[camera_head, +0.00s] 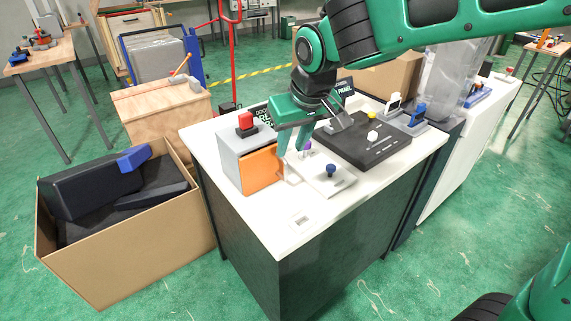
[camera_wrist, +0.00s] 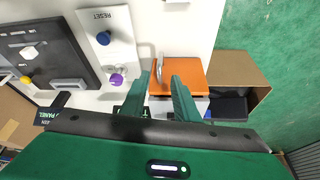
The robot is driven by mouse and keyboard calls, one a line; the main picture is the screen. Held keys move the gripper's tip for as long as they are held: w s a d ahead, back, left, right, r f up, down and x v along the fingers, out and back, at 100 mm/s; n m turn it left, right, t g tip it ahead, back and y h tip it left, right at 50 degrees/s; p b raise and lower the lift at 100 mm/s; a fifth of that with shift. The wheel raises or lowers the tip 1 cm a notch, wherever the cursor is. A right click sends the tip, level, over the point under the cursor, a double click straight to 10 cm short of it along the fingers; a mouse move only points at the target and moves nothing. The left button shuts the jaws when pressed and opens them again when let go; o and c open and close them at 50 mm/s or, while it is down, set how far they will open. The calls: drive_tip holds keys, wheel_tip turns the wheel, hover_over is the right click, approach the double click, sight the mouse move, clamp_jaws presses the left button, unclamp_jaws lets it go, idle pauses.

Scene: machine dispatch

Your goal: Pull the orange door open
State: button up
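The orange door (camera_head: 262,169) is the front face of a small grey box (camera_head: 235,150) on the white table; it looks shut, flush with the box. It also shows in the wrist view (camera_wrist: 190,72). A pale upright handle (camera_wrist: 159,66) stands at the door's left edge in the wrist view. My gripper (camera_head: 290,153) is just in front of the door's right side in the head view. In the wrist view my gripper (camera_wrist: 161,76) is open, its fingertips on either side of the handle, with a gap visible; contact is unclear.
A red button (camera_head: 246,121) sits on the box. Close on the right are a white panel (camera_head: 322,181) with blue and purple knobs and a black console (camera_head: 362,143). A cardboard box (camera_head: 125,255) stands on the floor at left. The table's front edge is mostly clear.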

sight(286, 164)
drive_tip(key=x, duration=0.9)
drive_tip(key=shift+w+d+f, duration=0.1)
drive_tip(key=shift+f, duration=0.1)
clamp_jaws()
